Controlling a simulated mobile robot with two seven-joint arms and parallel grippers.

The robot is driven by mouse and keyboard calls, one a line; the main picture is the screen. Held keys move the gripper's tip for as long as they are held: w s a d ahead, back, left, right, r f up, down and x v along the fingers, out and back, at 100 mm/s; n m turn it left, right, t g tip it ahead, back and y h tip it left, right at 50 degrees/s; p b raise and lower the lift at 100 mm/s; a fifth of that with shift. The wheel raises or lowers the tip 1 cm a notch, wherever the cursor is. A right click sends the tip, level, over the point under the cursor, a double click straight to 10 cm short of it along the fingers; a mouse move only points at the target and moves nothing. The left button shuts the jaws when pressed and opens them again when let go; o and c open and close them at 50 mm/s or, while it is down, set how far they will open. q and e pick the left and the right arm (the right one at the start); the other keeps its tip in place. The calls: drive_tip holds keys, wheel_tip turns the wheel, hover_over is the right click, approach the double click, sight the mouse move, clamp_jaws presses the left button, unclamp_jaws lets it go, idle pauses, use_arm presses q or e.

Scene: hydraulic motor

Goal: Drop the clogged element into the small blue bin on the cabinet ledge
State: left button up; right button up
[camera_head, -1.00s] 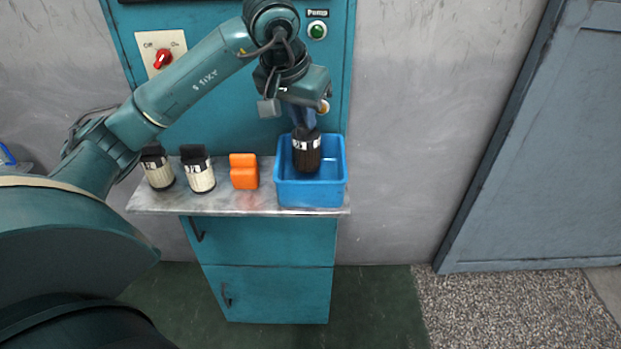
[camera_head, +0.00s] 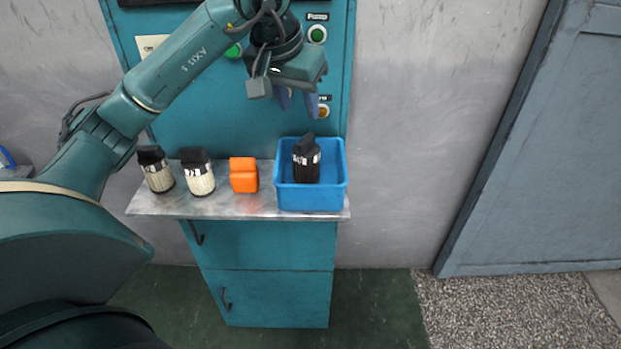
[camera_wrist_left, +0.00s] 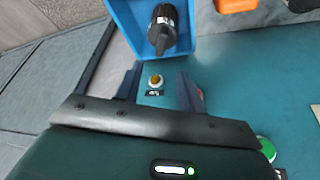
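The dark clogged element (camera_head: 307,167) stands inside the small blue bin (camera_head: 312,197) on the cabinet ledge, its cap tilted a little. It also shows in the left wrist view (camera_wrist_left: 163,28), inside the blue bin (camera_wrist_left: 128,18). My left gripper (camera_head: 298,103) is above the bin, apart from the element. Its two fingers are spread with nothing between them, as the left wrist view (camera_wrist_left: 158,88) shows. My right gripper is in neither view.
Two pale elements with black caps (camera_head: 199,178) (camera_head: 157,172) and an orange block (camera_head: 244,175) stand on the grey ledge (camera_head: 160,205) left of the bin. The teal panel behind carries a green button (camera_head: 317,34). Open floor lies right of the cabinet.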

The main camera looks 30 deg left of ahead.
use_arm(q)
drive_tip(key=p+v, duration=0.1)
drive_tip(key=v, duration=0.8)
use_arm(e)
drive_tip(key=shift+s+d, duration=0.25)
use_arm(q)
drive_tip(key=shift+f, duration=0.1)
